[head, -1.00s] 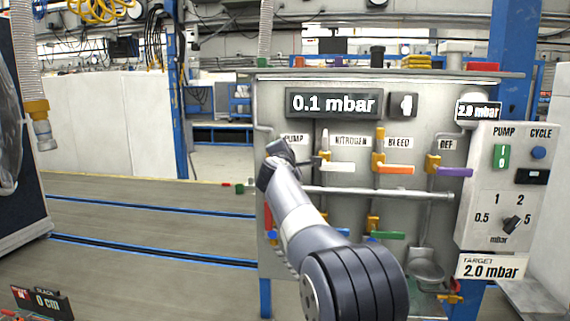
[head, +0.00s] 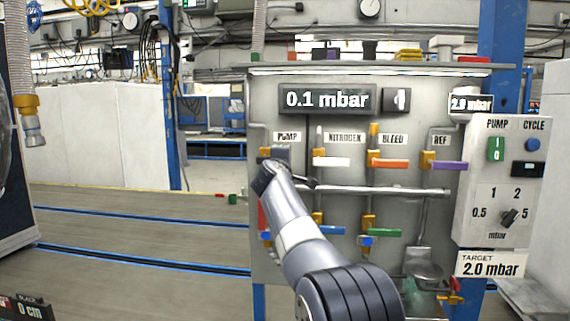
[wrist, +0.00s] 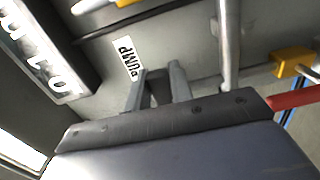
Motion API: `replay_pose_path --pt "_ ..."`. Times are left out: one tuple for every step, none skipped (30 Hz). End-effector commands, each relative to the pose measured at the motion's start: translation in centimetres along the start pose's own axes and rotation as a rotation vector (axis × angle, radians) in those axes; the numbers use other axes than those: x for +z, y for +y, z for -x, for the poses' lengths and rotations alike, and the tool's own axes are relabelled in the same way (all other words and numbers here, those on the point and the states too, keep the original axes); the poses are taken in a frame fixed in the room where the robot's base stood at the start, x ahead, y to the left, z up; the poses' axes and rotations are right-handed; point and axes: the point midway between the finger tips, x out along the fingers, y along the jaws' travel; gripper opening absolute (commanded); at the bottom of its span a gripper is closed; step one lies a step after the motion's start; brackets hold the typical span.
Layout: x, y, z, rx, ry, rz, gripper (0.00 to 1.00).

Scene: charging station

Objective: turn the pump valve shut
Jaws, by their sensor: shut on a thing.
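The pump valve sits below the PUMP label (head: 287,137) at the left of the grey panel. Its yellow body (head: 265,152) shows only in part at the left of my gripper (head: 277,160), which covers most of the valve. In the wrist view the two grey fingers of my gripper (wrist: 158,90) stand close below the PUMP label, with a dark piece, which I take for the valve handle, between them. A thin dark bar points right from the gripper in the head view; I cannot tell whether it is handle or finger. The handle's full angle is hidden.
The white nitrogen handle (head: 331,161), orange bleed handle (head: 389,163) and purple REF handle (head: 450,165) point right. A horizontal pipe (head: 400,191) runs below them. The display (head: 326,99) reads 0.1 mbar; the target sign (head: 491,264) reads 2.0 mbar. Open floor lies left.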

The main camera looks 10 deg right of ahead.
Motion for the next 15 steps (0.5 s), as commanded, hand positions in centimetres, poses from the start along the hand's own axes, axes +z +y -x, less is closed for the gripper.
replay_pose_path --pt "0.0 -0.09 -0.02 -0.002 0.0 -0.005 0.0" --pt "-0.01 -0.09 -0.02 -0.002 0.0 -0.005 0.0" --pt "-0.01 -0.09 -0.03 -0.002 0.0 -0.005 0.0" --pt "-0.01 -0.1 -0.03 -0.002 0.0 -0.005 0.0" --pt "-0.01 -0.1 -0.02 -0.003 0.0 -0.005 0.0" --pt "-0.01 -0.1 -0.02 -0.003 0.0 -0.005 0.0" --pt "-0.01 -0.11 -0.03 -0.003 0.0 -0.005 0.0" --pt "-0.01 -0.11 -0.03 -0.003 0.0 -0.005 0.0" --pt "-0.01 -0.11 -0.03 -0.003 0.0 -0.005 0.23" --pt "-0.01 -0.12 -0.03 -0.003 0.0 -0.005 0.26" --pt "-0.01 -0.11 -0.02 -0.003 0.0 -0.005 0.28" --pt "-0.01 -0.11 -0.02 -0.003 0.0 -0.005 0.31" --pt "-0.01 -0.1 -0.02 -0.002 0.0 -0.004 0.34" --pt "-0.01 -0.1 -0.02 -0.002 0.0 -0.004 0.36" --pt "-0.01 -0.09 -0.02 -0.002 0.0 -0.004 0.4"
